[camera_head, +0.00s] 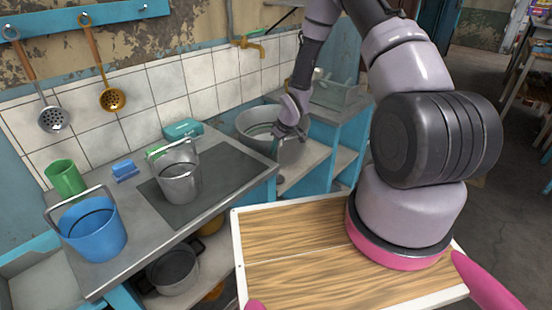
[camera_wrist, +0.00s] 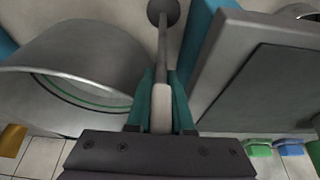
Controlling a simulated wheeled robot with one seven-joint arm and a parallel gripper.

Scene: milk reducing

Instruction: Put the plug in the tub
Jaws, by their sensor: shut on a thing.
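The tub (camera_head: 254,122) is a wide grey metal basin on the low stand beyond the counter. It shows at the left of the wrist view (camera_wrist: 105,52), with a green line inside its rim. My gripper (camera_head: 285,132) is in front of the tub in the head view. In the wrist view my gripper (camera_wrist: 161,100) has its teal fingers shut on a thin grey stem with a round dark disc at its far end, which looks like the plug (camera_wrist: 163,14). The plug shows to the right of the tub's wall, outside its opening in that view. The head view hides the plug.
The counter (camera_head: 130,238) carries a metal bucket (camera_head: 180,183), a blue bucket (camera_head: 94,236), a green cup (camera_head: 65,178) and sponges (camera_head: 125,170). A pot (camera_head: 172,272) sits on the shelf below. A brass tap (camera_head: 250,44) is above the tub. A wooden-topped tray (camera_head: 300,245) is nearest me.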

